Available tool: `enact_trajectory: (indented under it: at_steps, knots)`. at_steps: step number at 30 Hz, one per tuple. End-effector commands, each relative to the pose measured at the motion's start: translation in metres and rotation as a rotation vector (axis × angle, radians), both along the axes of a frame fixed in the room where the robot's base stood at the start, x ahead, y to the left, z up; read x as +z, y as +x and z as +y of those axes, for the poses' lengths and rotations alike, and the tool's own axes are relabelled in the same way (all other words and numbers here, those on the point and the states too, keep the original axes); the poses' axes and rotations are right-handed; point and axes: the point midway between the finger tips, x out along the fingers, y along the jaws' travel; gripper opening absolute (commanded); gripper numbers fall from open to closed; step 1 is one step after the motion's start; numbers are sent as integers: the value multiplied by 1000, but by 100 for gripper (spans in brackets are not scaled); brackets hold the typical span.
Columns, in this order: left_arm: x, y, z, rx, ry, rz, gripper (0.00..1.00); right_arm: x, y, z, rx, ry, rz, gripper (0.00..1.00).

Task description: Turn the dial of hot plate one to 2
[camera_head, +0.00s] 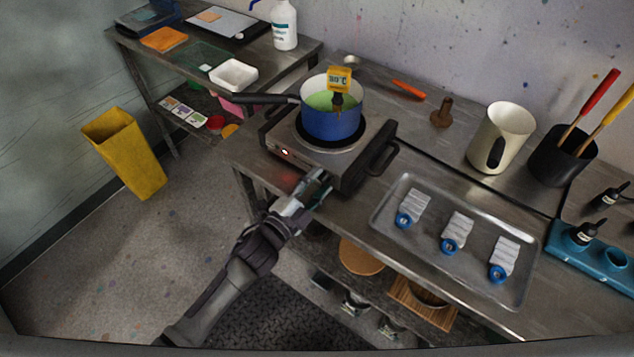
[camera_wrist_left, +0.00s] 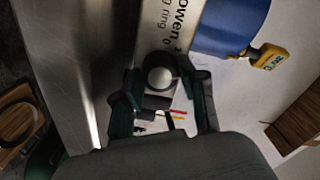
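Hot plate one (camera_head: 291,160), a silver single-ring unit, stands on the steel bench with a blue pot (camera_head: 333,121) of green liquid on its ring. My left gripper (camera_head: 317,186) is at the front face of the plate, toward its right end. The dial's pointer and numbers cannot be read. My right gripper is out of view.
The pot's black handle (camera_head: 258,98) sticks out to the left. A yellow thermometer (camera_head: 339,78) stands in the pot. A metal tray (camera_head: 430,252) with several white bundles lies right of the plate. A cream jug (camera_head: 500,138) stands behind it. A lower shelf holds a wooden disc (camera_head: 361,255).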

Motion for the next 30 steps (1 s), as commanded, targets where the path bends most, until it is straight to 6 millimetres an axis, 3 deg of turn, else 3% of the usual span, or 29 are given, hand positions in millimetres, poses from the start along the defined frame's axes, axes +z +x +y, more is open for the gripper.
enact_trajectory:
  at_steps: [3,14,30]
  knots:
    - [0,0,0,0,0,0,63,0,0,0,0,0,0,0]
    - [0,-3,3,0,-1,1,63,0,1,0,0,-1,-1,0]
    - [-1,-84,61,0,0,4,63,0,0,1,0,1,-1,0]
